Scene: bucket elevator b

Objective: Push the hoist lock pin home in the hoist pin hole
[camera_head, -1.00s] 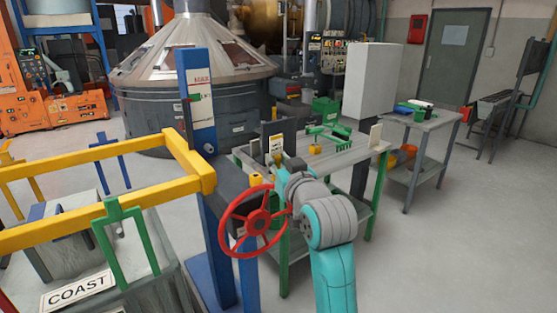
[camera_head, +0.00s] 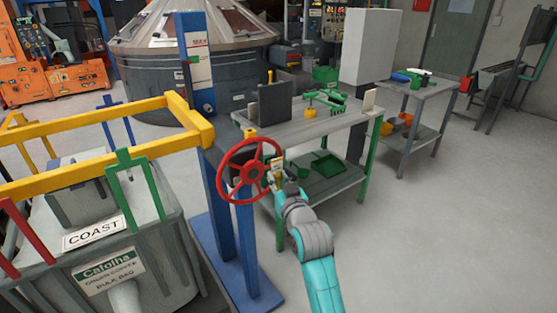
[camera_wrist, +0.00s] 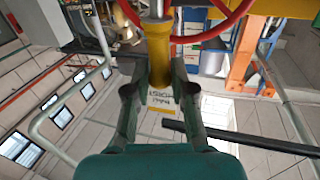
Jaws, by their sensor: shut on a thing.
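My gripper (camera_wrist: 158,85) is shut on the hoist lock pin (camera_wrist: 158,60), which has a yellow body and a bare metal shaft toward the top of the wrist view. A pale tag with "HOIST" lettering (camera_wrist: 160,98) shows between the fingers. In the head view my gripper (camera_head: 279,180) is just right of the hoist's red handwheel (camera_head: 232,190), and the tag and some yellow of the pin show above it. The hoist is a blue post (camera_head: 197,85) with a dark housing behind the wheel. I cannot make out the pin hole.
Yellow rails (camera_head: 100,165) and a grey bulk bag container (camera_head: 155,255) stand left of the hoist. A grey table (camera_head: 330,124) with green legs stands behind my gripper, carrying a dark box (camera_head: 275,104) and green parts. The floor at right is clear.

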